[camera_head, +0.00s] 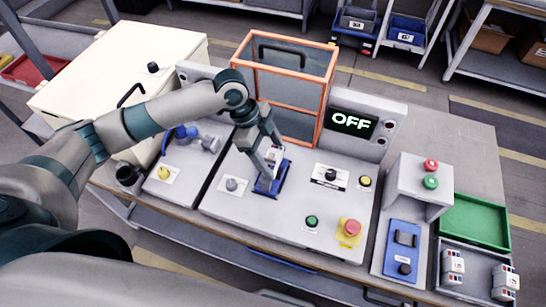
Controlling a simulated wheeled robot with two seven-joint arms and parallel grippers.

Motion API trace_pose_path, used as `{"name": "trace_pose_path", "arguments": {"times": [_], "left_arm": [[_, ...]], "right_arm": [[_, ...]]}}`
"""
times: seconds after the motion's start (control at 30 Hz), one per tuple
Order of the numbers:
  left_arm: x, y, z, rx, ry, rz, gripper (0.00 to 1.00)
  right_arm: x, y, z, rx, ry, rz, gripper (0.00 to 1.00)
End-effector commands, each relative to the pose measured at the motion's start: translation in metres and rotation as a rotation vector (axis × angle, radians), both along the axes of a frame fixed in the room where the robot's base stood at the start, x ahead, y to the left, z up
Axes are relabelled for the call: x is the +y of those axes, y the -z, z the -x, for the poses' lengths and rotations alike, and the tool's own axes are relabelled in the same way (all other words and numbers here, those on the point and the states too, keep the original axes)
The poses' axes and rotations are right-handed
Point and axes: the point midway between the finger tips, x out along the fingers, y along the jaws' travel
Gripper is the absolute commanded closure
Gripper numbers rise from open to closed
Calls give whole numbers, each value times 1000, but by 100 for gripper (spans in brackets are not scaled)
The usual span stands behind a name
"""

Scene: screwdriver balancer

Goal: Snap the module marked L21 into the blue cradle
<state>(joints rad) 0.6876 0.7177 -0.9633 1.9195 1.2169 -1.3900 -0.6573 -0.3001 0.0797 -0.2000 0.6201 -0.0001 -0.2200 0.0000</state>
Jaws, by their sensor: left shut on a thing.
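My left gripper (271,165) comes down over the middle of the sloped grey console. It is shut on a small pale module (274,155), mostly hidden by the fingers, and its marking cannot be read. The blue cradle (266,188) lies directly below on the console. The module is at the cradle, but I cannot tell whether it is seated or just above it. More light modules stand in the grey tray at the lower right, one at the left (453,266) and others at the right (504,280); their labels are too small to read. My right gripper is not in view.
An orange-framed guard (327,90) stands behind the cradle, beside a display (353,122) reading OFF. A red emergency button (351,228), a green button (311,221) and a black knob (330,174) are right of the cradle. A green tray (474,222) lies at the right.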

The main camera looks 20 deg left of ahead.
Motion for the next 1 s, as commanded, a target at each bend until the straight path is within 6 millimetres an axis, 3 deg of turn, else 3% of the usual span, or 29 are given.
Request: {"name": "trace_pose_path", "arguments": {"times": [0.03, 1.0], "left_arm": [[14, 34, 13, 36, 3, -53, 60], [16, 34, 14, 36, 4, -52, 60]], "right_arm": [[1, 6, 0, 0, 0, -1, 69], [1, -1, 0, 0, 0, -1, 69]]}}
